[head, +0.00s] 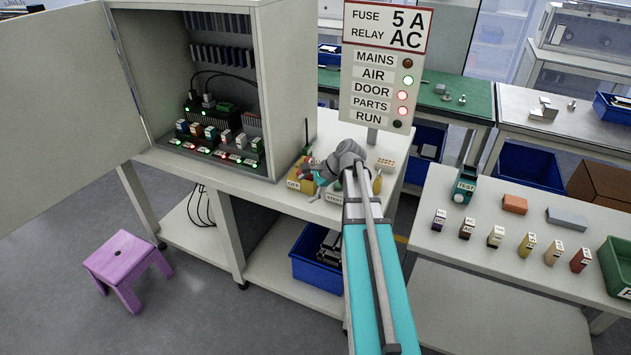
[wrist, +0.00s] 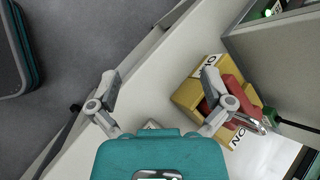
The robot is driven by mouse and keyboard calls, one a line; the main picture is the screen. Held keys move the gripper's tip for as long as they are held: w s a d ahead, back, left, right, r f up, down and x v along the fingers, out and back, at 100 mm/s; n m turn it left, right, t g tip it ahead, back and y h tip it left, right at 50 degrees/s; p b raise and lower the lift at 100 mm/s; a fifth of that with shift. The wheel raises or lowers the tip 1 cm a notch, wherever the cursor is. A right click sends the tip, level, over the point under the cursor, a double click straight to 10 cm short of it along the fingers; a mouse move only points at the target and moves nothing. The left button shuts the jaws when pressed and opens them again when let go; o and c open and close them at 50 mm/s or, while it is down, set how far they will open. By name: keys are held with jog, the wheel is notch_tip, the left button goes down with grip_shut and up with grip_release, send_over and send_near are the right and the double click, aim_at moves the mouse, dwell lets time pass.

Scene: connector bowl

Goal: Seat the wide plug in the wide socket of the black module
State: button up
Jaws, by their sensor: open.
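The black module (head: 203,120) stands inside the open cabinet, with black cables arching over to small plugs on its top. These are too small to tell which is the wide plug or where the wide socket is. My gripper (head: 314,180) is outside the cabinet, low over the bench beside a yellow switch box (head: 300,184). In the wrist view my gripper (wrist: 160,80) is open, with nothing between its fingers. Its right finger overlaps the yellow box (wrist: 187,93) and its red lever (wrist: 232,88); whether it touches cannot be told.
The cabinet's side wall (head: 292,90) stands between my gripper and the module. A row of small relays (head: 211,134) sits before the module. A sign (head: 385,70) rises behind my arm. A purple stool (head: 125,262) stands on the floor; a side table (head: 440,255) is at right.

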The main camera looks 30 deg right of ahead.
jog(key=s+a+f+n+g+h+b, duration=0.2)
jog(key=s+a+f+n, duration=0.3)
jog(key=a+n, duration=0.4)
jog(key=s+a+f+n+g+h+b, duration=0.3)
jog(key=s+a+n, duration=0.5)
jog(key=a, duration=0.3)
jog(key=shift+s+f+n+h+b, duration=0.15)
jog(key=shift+f+n+h+b, duration=0.35)
jog(key=shift+f+h, duration=0.8)
jog(key=shift+f+y, duration=0.3)
